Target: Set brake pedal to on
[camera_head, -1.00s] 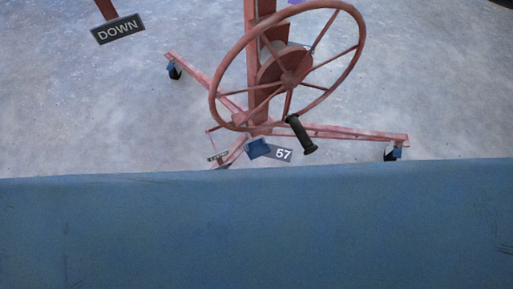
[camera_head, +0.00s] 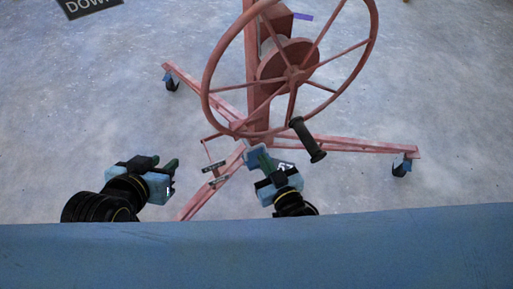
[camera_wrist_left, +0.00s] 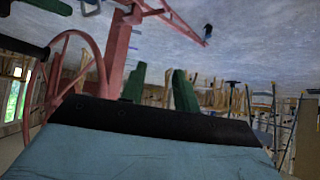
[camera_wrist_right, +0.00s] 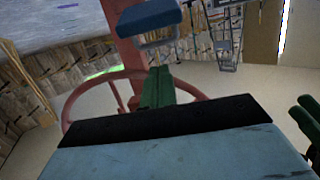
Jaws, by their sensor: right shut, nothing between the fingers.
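The blue pedal (camera_head: 251,157) sits low at the foot of the red lift's mast, partly covered by my right gripper in the head view. It also shows in the right wrist view (camera_wrist_right: 150,17), just beyond the fingertips. My right gripper (camera_head: 264,159) is shut and empty, its green fingers together at the pedal. I cannot tell whether they touch it. My left gripper (camera_head: 164,163) is open and empty, to the left of the lift's base and apart from it. Its two green fingers stand apart in the left wrist view (camera_wrist_left: 159,87).
The red handwheel (camera_head: 293,75) with its black handle (camera_head: 307,140) hangs above and right of the pedal. Red legs on casters (camera_head: 402,168) spread over the floor. The floor at left is clear.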

